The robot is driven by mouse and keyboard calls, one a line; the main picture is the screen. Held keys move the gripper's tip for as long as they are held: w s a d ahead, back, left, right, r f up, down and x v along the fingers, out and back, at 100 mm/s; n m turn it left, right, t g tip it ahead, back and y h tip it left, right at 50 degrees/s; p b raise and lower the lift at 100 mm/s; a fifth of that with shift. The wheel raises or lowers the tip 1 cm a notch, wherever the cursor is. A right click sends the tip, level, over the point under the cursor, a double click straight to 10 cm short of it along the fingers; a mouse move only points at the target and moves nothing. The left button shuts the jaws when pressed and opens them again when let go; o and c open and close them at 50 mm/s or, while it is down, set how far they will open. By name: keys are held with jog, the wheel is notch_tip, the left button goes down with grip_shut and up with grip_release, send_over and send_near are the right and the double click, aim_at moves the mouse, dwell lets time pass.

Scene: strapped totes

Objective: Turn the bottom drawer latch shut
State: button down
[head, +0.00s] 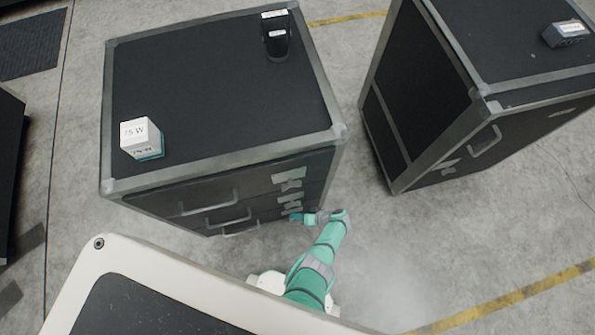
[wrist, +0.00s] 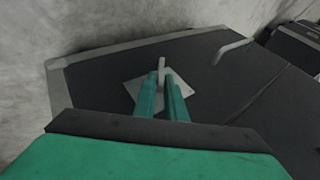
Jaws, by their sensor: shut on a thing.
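The black cabinet (head: 215,100) has several stacked drawers with latches at the right of its front. My gripper (head: 296,217) is at the low right part of that front, by the lowest latch, which is mostly hidden in the head view. In the wrist view, the two teal fingers of my gripper (wrist: 162,80) are shut on the grey latch lever (wrist: 161,63). The lever's tip shows past the fingertips. Its pale square plate (wrist: 187,99) lies on the dark bottom drawer front (wrist: 110,78). A drawer handle (wrist: 233,49) is apart from the fingers.
On the cabinet top are a white-and-teal box (head: 140,138) and a black device (head: 276,38). Another strapped cabinet (head: 425,80) stands to the right, with a small dark item (head: 565,33) on top. Bare concrete floor (head: 375,240) lies between and before them.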

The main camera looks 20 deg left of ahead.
jog(key=shift+w, duration=0.2)
jog(key=c, duration=1.9)
grip_release()
jog(key=shift+s, duration=0.1)
jog(key=shift+d, duration=0.1)
jog(key=v, duration=1.1)
